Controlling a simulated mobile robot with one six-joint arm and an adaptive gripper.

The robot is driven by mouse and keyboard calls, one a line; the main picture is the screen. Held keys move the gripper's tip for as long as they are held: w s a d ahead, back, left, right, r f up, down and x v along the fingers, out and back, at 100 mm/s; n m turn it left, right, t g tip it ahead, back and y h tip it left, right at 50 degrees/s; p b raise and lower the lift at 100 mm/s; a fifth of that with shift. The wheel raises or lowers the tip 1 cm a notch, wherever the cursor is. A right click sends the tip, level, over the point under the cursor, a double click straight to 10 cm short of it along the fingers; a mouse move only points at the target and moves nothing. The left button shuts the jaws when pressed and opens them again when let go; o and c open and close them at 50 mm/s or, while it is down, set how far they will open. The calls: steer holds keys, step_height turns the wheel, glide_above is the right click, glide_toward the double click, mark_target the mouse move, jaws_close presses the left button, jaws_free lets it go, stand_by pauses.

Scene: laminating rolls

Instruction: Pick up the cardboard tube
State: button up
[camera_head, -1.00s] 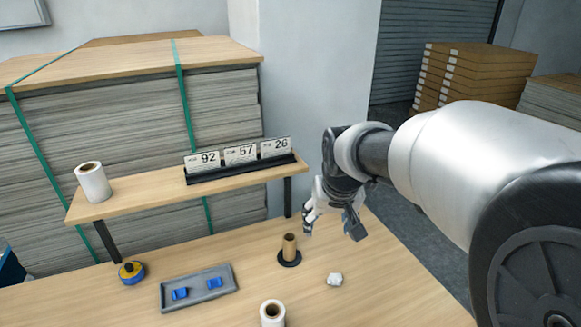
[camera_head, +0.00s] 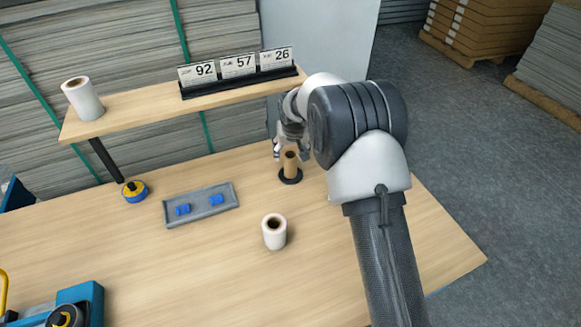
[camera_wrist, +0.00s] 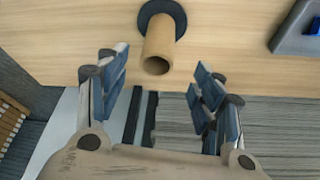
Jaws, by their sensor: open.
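The brown cardboard tube (camera_head: 290,162) stands upright on a round black base (camera_head: 291,177) on the wooden table. It also shows in the wrist view (camera_wrist: 160,46), with its open end towards the camera. My gripper (camera_head: 291,150) is beside the tube in the head view, partly hidden by my own arm. In the wrist view my gripper (camera_wrist: 158,88) is open and empty. Its blue-grey fingers are spread to the left and right, and the tube lies just beyond the gap between them. No contact with the tube is visible.
A grey tray (camera_head: 201,204) with blue pieces and a white roll (camera_head: 274,231) are on the table (camera_head: 190,262). A shelf (camera_head: 140,112) holds another white roll (camera_head: 83,98) and number cards (camera_head: 238,68) close behind the gripper. A blue-yellow tape roll (camera_head: 135,191) lies left.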

mark_target(290, 161)
steer(key=b+x, duration=0.3)
steer(key=x, duration=0.7)
steer(key=shift+w+d+f, duration=0.1)
steer(key=shift+w+f, duration=0.2)
steer(key=shift+w, duration=0.05)
steer(key=c, duration=1)
